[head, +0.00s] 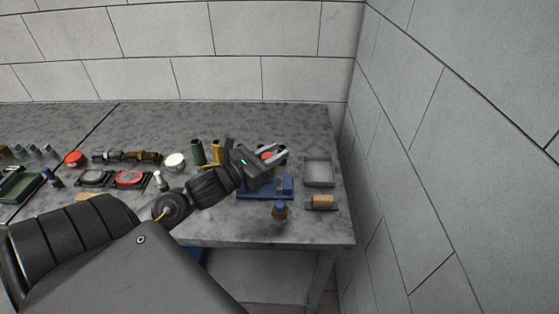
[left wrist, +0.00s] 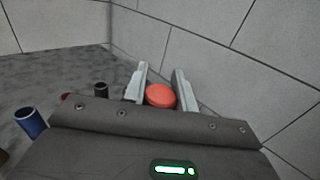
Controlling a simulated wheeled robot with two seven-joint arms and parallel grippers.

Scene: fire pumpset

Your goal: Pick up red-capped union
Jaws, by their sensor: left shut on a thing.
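The red-capped union (head: 267,156) is at the right end of the bench in the head view, partly hidden by my left gripper (head: 296,150). Its round red cap (left wrist: 160,96) shows between the two pale fingers in the left wrist view. My left gripper is shut on the union, with a finger on each side of the cap. The union's lower body is mostly hidden, so I cannot tell whether it touches the bench. My right gripper is in neither view.
A blue fixture (head: 258,193) lies just in front of the gripper. A grey tray (head: 319,173) and a tan block (head: 322,202) are to the right, near the wall. Green and brass cylinders (head: 198,152) stand to the left. A blue-topped bottle (head: 280,211) is near the front edge.

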